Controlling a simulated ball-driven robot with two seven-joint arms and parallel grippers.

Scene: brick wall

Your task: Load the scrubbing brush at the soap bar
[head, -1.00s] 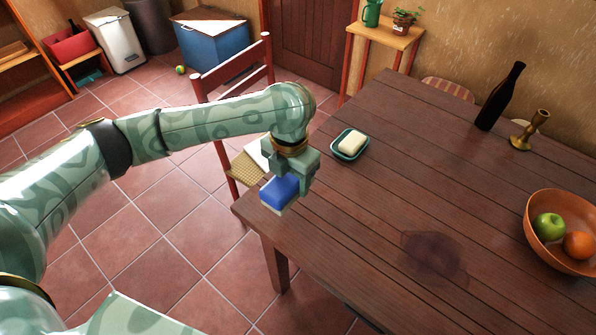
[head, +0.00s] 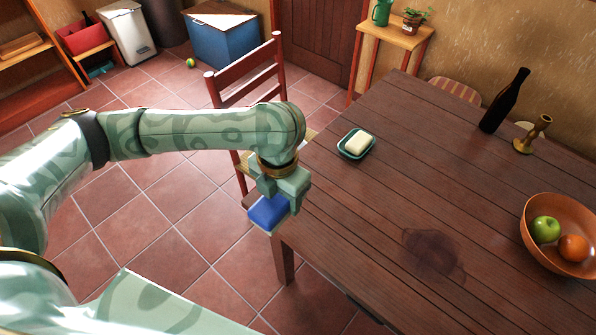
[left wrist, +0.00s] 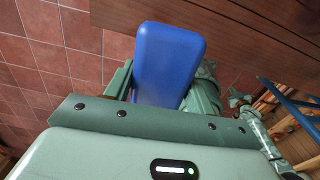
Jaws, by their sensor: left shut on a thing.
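My left gripper (head: 278,192) is shut on the scrubbing brush (head: 267,212), a blue block with a paler underside. The brush hangs near the table's left edge. In the left wrist view the brush (left wrist: 168,62) shows as a blue slab between the fingers, with the table edge beyond it; its bristles are hidden there. The soap bar (head: 360,143) is cream-coloured and lies in a teal dish (head: 345,153) on the table, up and to the right of the gripper and apart from it.
The wooden table (head: 350,215) has a dark stain (head: 434,252) near its middle. A bowl of fruit (head: 550,263), a candlestick (head: 532,135) and a dark bottle (head: 505,100) stand to the right. A red chair (head: 250,75) is behind the gripper. The table around the dish is clear.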

